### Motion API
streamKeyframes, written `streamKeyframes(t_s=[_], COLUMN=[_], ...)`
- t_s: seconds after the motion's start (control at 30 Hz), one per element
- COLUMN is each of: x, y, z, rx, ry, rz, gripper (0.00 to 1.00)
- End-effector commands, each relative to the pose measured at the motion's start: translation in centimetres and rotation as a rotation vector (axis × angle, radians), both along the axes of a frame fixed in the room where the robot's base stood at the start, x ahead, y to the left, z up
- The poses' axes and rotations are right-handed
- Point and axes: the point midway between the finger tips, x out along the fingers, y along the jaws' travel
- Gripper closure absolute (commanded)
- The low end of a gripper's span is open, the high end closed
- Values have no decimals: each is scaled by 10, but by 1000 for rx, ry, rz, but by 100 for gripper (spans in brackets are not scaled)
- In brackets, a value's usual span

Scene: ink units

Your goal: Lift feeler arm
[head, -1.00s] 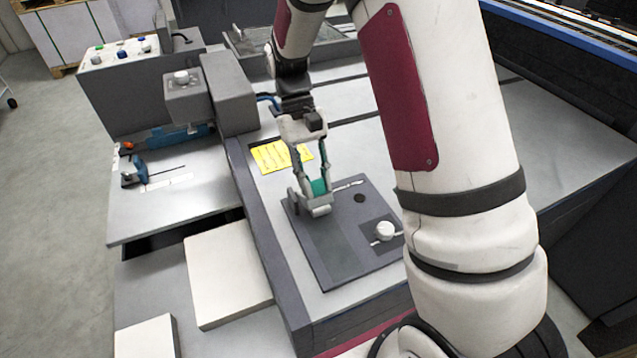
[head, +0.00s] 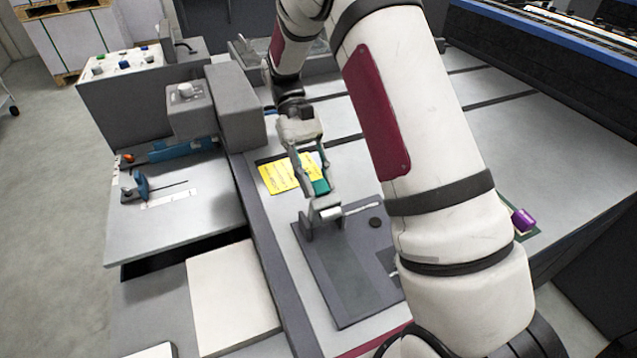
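The feeler arm (head: 364,210) is a thin pale rod on the dark grey plate (head: 342,275). It runs right from a small grey bracket with a light cylinder (head: 326,213) near the plate's back left corner. It looks near level. My gripper (head: 318,196) points down just above and behind this bracket. Its two fingers stand apart, with a teal pad showing on the right one. The fingertips overlap the bracket in the picture, so I cannot tell whether they touch it. I see nothing held between them.
A yellow label (head: 288,174) lies behind the plate. A grey block housing (head: 235,105) and a side table with a blue clamp (head: 140,187) stand left. A purple object (head: 522,220) lies right of my arm. My arm covers the plate's right side.

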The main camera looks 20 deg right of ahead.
Motion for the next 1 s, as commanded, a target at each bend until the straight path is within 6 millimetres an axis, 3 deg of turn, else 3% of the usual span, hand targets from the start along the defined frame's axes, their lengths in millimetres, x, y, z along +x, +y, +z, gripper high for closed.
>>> streamKeyframes(t_s=[0.63,0.67,0.73,1.0], x=[6,6,6,5], y=[0,0,0,0], z=[-6,-6,-6,-4], rx=[1,1,1,0], ry=[-9,-8,-8,-5], rz=[1,1,1,0], gripper=[100,72,56,53])
